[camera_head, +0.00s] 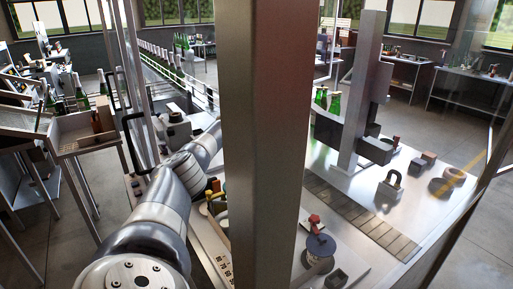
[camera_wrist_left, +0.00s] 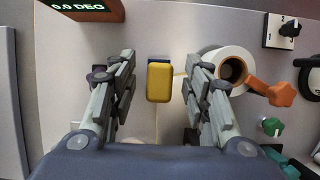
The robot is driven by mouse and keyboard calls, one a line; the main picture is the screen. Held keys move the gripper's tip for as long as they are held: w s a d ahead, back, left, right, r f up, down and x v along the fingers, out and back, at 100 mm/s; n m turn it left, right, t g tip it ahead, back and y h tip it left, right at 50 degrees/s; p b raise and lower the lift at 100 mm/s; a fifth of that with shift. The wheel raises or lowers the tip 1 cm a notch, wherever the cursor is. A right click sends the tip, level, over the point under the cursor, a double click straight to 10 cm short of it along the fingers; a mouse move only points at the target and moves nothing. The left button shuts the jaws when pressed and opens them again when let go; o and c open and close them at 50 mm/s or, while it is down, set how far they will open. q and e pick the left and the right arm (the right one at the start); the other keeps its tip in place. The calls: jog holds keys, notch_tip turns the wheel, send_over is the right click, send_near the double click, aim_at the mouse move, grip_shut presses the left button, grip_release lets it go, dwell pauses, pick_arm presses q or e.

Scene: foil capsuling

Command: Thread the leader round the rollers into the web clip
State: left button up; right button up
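My left gripper (camera_wrist_left: 158,82) is open in the left wrist view, its two fingers apart on either side of a yellow rounded block (camera_wrist_left: 159,82). Neither finger appears to touch the block. A dark blue part shows behind the block's top edge. I cannot tell whether the block is the web clip or the leader's end. A thin pale strip (camera_wrist_left: 157,122) runs down below it, and a pale piece shows between it and a white roll (camera_wrist_left: 229,68) with a dark core, partly behind the right finger. In the head view my left gripper is hidden behind a pillar. My right gripper is not in view.
In the left wrist view an orange knob (camera_wrist_left: 275,92), a green knob (camera_wrist_left: 271,126), a black switch (camera_wrist_left: 289,30) and a "0.0 DEG" display (camera_wrist_left: 78,8) surround the area. In the head view a broad pillar (camera_head: 265,150) blocks the middle. A slatted strip (camera_head: 362,222) crosses the table.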

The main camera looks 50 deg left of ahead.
pick_arm(q)
jog(key=s+d+r, duration=0.2)
jog(key=s+r, duration=0.1)
jog(key=r, duration=0.4)
jog(key=shift+r, duration=0.25)
dwell(0.5)
